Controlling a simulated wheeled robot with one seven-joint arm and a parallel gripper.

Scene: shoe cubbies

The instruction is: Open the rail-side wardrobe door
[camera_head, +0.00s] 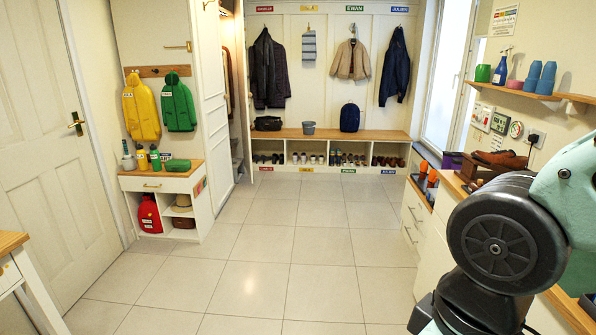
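A tall white wardrobe stands left of the back wall. One panelled wardrobe door (213,100) faces the room and looks shut. Right beside it is an open gap with dark and brown hanging clothes (227,78) inside. A narrow white panel (240,95) stands at the far side of this gap, perhaps the other door standing open; I cannot tell for sure. A small dark hook or handle (208,4) shows near the top edge of the picture. My arm fills the lower right, and my gripper is not in view.
The tiled floor (275,255) is clear up to the wardrobe. A white cabinet (200,205) with bottles stands in front of it at left. A coat bench (330,133) lines the back. Drawers (415,222) and a counter stand at right.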

